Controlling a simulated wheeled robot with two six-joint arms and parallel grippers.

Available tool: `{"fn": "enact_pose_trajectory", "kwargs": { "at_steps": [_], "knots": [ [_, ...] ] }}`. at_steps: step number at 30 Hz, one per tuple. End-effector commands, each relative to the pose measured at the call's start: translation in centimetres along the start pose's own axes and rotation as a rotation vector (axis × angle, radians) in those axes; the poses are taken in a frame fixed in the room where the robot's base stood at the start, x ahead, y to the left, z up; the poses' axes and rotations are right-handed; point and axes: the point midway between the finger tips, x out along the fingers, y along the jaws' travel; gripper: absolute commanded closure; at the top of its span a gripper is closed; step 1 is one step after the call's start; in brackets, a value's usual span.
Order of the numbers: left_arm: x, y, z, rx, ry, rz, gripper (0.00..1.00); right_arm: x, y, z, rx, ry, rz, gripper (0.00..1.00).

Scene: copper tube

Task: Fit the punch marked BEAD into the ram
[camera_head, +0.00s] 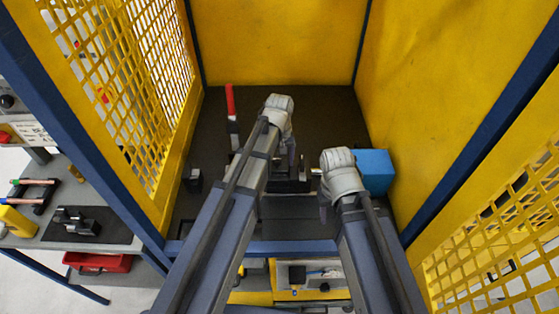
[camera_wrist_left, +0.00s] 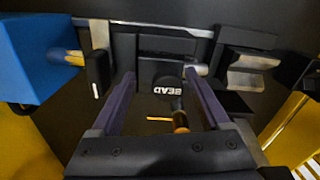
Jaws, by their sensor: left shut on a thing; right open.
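The punch marked BEAD (camera_wrist_left: 168,87) shows in the left wrist view as a dark round face with white letters, between the fingers of my left gripper (camera_wrist_left: 162,85). My left gripper is shut on it. A shaft with an orange band (camera_wrist_left: 180,118) shows just below the face. The dark fixture (camera_wrist_left: 166,45) lies right beyond the punch. A rod with an orange part (camera_wrist_left: 72,57), possibly the ram, runs from the blue block (camera_wrist_left: 25,55) toward the fixture. I cannot tell whether punch and ram touch. In the head view my right gripper (camera_head: 323,203) is open, near the blue block (camera_head: 374,171); its fingertips are hard to see.
Yellow panels (camera_head: 280,40) and mesh guards (camera_head: 160,50) enclose the dark work surface. A red-handled lever (camera_head: 231,103) stands behind my left arm. A side bench (camera_head: 110,238) with tools and a red tray (camera_head: 97,262) lies outside.

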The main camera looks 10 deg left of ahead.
Motion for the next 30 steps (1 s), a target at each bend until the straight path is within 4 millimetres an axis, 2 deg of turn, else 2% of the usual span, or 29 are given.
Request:
{"fn": "enact_pose_trajectory", "kwargs": {
  "at_steps": [8, 9, 14, 25, 30],
  "knots": [
    [0.7, 0.0, 0.0, 0.0, 0.0, 0.0, 1.0, 0.7, -0.1, 0.0, 0.0, 0.0, 0.0, 0.5],
    [0.7, 0.0, 0.0, 0.0, 0.0, 0.0, 0.19, 0.7, -0.1, 0.0, 0.0, 0.0, 0.0, 0.5],
    [0.6, 0.0, 0.0, 0.0, 0.0, 0.0, 0.02, 0.6, -0.1, 0.0, 0.0, 0.0, 0.0, 0.5],
    [0.6, 0.0, 0.0, 0.0, 0.0, 0.0, 0.0, 0.6, 0.0, 0.0, -0.013, 0.0, 0.003, 0.5],
    [-0.8, 0.0, 0.0, 0.0, 0.0, 0.0, 0.0, -0.8, 0.1, 0.0, -0.01, 0.0, 0.002, 0.5]
  ]
}}
